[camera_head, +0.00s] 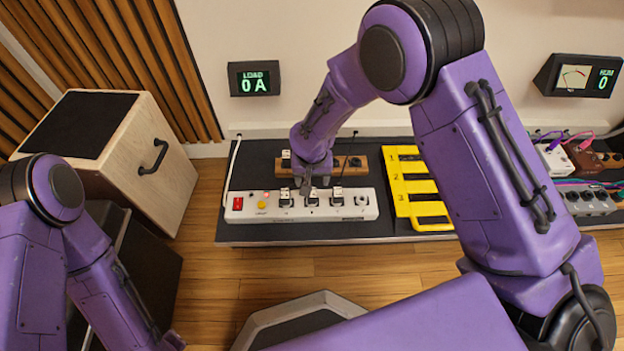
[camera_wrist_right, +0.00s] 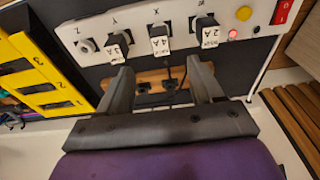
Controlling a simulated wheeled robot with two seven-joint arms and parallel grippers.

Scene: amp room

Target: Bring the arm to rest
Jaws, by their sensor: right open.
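My right arm reaches over the white power strip (camera_head: 300,215) from the right. Its gripper (camera_head: 316,182) is at the strip's back edge, near the wooden holder (camera_head: 348,164). In the right wrist view the gripper (camera_wrist_right: 161,78) has its two fingers spread, with nothing held between them. Beyond the fingertips, three labelled black plugs, 3 A (camera_wrist_right: 117,50), 4 A (camera_wrist_right: 160,42) and 2 A (camera_wrist_right: 208,38), sit in the strip. The socket at the Z end (camera_wrist_right: 87,46) holds no plug. My left arm is low on the left; its gripper is outside the view.
A yellow numbered holder (camera_head: 404,207) lies right of the strip. Effect pedals (camera_head: 588,201) stand at the far right. A wooden box (camera_head: 160,190) stands at left. Floor in front of the board is partly clear.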

